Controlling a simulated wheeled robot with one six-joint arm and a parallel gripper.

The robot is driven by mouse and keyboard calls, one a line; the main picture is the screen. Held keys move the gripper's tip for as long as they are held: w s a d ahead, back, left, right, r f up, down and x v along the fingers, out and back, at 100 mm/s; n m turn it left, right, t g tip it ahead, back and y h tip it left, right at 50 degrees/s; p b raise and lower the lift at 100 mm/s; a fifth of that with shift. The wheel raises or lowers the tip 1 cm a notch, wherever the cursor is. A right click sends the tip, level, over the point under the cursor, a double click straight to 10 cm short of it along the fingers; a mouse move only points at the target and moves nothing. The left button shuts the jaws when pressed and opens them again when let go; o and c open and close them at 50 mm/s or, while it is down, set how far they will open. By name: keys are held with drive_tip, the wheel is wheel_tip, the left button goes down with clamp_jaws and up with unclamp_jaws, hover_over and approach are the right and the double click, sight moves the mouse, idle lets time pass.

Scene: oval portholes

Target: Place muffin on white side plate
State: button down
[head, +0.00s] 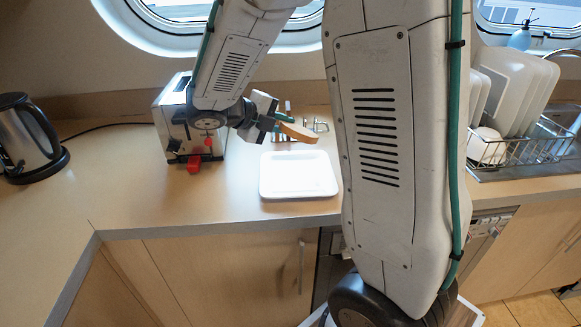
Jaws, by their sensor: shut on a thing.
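My gripper (284,123) is above the counter, beside the toaster. It is shut on a tan, flat bread-like piece (299,133), which looks more like a slice than a round muffin. The piece tilts down to the right and is held above the back part of the plate, apart from it. The white side plate (298,178) is squarish with a raised rim. It lies empty on the counter near its front edge. My arm link stands just right of the plate and hides the counter behind it.
A silver toaster (176,128) with red parts stands left of the gripper. A small wire rack (290,130) is behind it. A kettle (28,135) stands far left. A dish rack (520,145) with white plates is at right. The counter's left front is clear.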

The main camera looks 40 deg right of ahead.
wheel_tip(320, 180, down, 9)
drive_tip(key=shift+s, duration=0.1)
idle(0.4)
drive_tip(key=c, duration=1.5)
unclamp_jaws()
drive_tip(key=shift+c, duration=0.2)
drive_tip(key=shift+v, duration=3.95)
drive_tip(key=shift+r, duration=0.1)
